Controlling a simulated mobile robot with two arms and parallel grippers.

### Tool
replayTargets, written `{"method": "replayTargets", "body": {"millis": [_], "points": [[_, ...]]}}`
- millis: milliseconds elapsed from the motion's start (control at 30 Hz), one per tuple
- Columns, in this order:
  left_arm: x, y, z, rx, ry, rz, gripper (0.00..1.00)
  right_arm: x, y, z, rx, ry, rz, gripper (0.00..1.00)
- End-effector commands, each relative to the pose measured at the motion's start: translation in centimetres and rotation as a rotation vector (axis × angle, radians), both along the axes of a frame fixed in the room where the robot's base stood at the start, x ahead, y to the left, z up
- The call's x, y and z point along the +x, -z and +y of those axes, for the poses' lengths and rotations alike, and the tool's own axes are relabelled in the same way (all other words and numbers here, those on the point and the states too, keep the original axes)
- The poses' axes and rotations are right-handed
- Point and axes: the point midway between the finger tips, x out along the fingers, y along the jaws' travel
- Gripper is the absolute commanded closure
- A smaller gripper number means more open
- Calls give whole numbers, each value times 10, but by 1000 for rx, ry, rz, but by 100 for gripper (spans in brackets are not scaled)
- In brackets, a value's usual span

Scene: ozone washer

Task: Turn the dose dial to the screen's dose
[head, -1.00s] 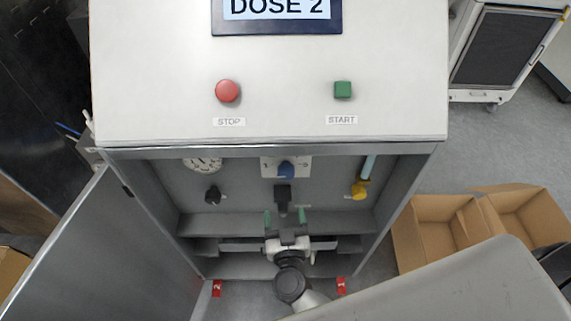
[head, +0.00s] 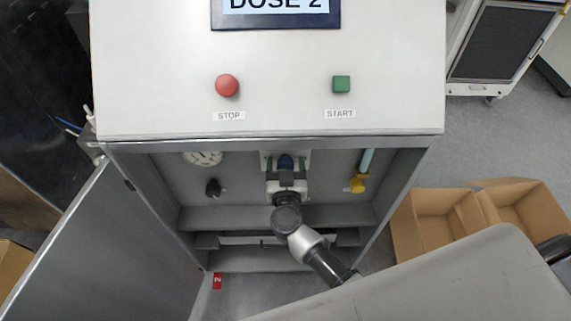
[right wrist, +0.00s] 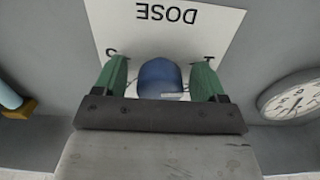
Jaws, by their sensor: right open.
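The screen (head: 275,18) at the top of the cabinet reads DOSE 2. The blue dose dial (head: 286,161) is on a white plate inside the open cabinet, mostly hidden by my right gripper in the head view. In the right wrist view the blue dial (right wrist: 160,77) lies between the two green fingers on the plate marked DOSE (right wrist: 170,35), seen upside down. My right gripper (right wrist: 162,80) is open, one finger on each side of the dial, with a gap visible on both sides. The dial's pointer and the plate's numbers are mostly hidden. My left gripper is not in view.
A yellow valve (head: 359,183) is right. Above are the red STOP button (head: 227,85) and green START button (head: 341,84). The cabinet door (head: 110,250) stands open at left.

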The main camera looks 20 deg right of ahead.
Motion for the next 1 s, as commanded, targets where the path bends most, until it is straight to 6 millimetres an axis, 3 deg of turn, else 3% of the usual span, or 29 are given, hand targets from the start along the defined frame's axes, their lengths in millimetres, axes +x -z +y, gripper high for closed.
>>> {"method": "replayTargets", "body": {"millis": [200, 533, 1000], "points": [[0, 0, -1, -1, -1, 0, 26, 0, 0, 0, 0, 0, 1, 28], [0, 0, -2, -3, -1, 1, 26, 0, 0, 0, 0, 0, 1, 78], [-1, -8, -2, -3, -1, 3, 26, 0, -1, 1, 126, 1, -33, 78]]}}
